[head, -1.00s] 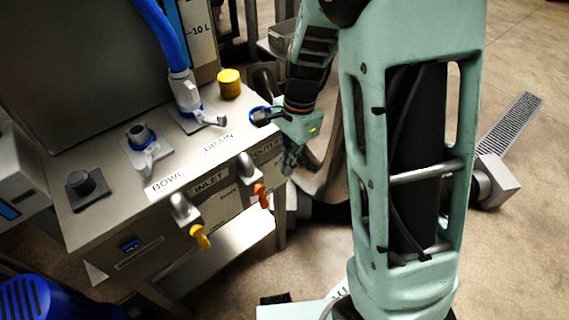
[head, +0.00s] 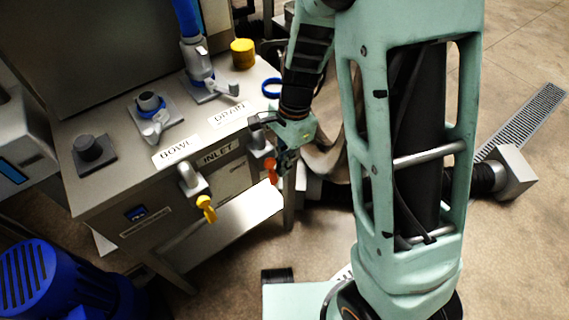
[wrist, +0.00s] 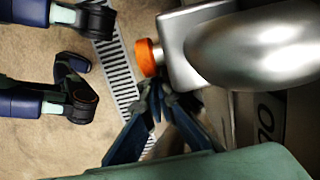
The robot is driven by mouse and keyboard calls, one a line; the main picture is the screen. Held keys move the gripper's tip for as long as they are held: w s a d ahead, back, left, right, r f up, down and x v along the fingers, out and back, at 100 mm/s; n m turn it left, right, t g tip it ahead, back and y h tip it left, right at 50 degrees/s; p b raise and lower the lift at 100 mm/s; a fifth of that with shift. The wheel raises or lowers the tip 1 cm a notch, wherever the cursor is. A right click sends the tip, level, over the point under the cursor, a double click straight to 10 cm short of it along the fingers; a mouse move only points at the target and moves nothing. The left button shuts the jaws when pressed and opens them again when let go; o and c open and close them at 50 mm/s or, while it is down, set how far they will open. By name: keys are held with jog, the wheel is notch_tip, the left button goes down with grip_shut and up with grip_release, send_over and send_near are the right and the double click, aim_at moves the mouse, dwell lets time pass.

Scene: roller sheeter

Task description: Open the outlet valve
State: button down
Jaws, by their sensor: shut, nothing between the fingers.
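The outlet valve has a metal body (head: 262,146) and an orange handle (head: 271,172) pointing down on the bench front. The wrist view shows its large silver body (wrist: 255,48) at upper right and the orange end (wrist: 148,57) left of it. My gripper (head: 285,163) is just right of the orange handle in the head view, close to it; I cannot tell whether they touch. In the wrist view my gripper (wrist: 160,92) has its fingertips together, just below the orange part, with nothing held.
The inlet valve with a yellow handle (head: 206,208) is left of the outlet valve. Hose fittings (head: 197,62) and a yellow cap (head: 243,53) stand on the bench top. A blue motor (head: 45,280) is at lower left.

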jog(key=shift+f, duration=0.1)
jog(key=shift+s+a+f+g+y+b, duration=0.1)
jog(key=shift+s+a+g+y+b, duration=0.3)
jog(key=shift+a+y, duration=0.25)
jog(key=shift+s, duration=0.1)
jog(key=w+d+r+p, duration=0.4)
jog(key=d+r, duration=0.2)
jog(key=r, duration=0.3)
jog(key=shift+r, duration=0.4)
